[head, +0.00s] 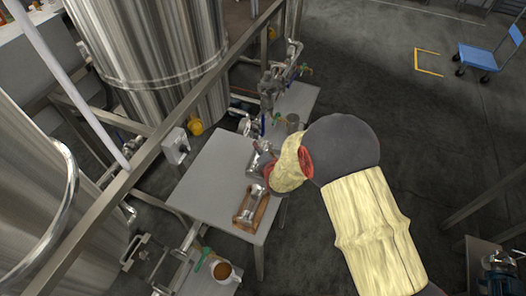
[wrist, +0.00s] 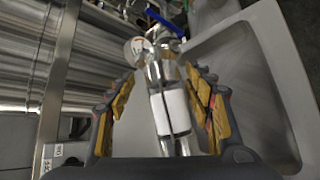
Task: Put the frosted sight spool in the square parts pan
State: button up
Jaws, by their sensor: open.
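The frosted sight spool (wrist: 172,112) shows in the wrist view as a white cylinder with shiny metal ends. It lies between the two fingers of my gripper (wrist: 165,108), which is open. I cannot tell whether either finger touches it. A grey pan with a raised rim and rounded corners, apparently the square parts pan (wrist: 252,85), lies to the right, partly behind the right finger. It looks empty where visible. In the head view, my gripper is over the right side of the grey table (head: 212,175), mostly hidden by my arm.
A brown tray (head: 241,219) with a metal part in it sits near the table's front right edge. A round gauge (wrist: 138,48) and blue handle (wrist: 165,20) are just beyond the spool. Steel tanks (head: 155,50) and pipes crowd the left.

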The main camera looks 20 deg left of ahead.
jog(key=shift+s+r, duration=0.1)
jog(key=shift+r, duration=0.4)
jog(key=p+v, duration=0.1)
jog(key=v, duration=1)
jog(key=shift+s+d+p, duration=0.2)
jog(key=shift+s+p, duration=0.15)
jog(key=shift+p, duration=0.05)
jog(key=d+r+m+g+h, duration=0.2)
jog(key=d+r+m+h, duration=0.1)
jog(key=d+r+m, duration=1.4)
jog(key=s+d+r+m+g+h, duration=0.1)
jog(key=s+d+r+m, duration=0.2)
jog(key=s, duration=0.4)
jog(key=s+d+r+m+h, duration=0.1)
jog(key=s+d+r+m, duration=0.3)
jog(key=s+d+m, duration=0.2)
jog(key=s+d+r+m+g+h, duration=0.1)
jog(key=s+d+r+m, duration=0.2)
jog(key=s+d+m, duration=0.2)
jog(key=s+d, duration=0.3)
jog(key=s, duration=0.1)
jog(key=shift+s+r+g, duration=0.3)
jog(key=shift+s+r, duration=0.1)
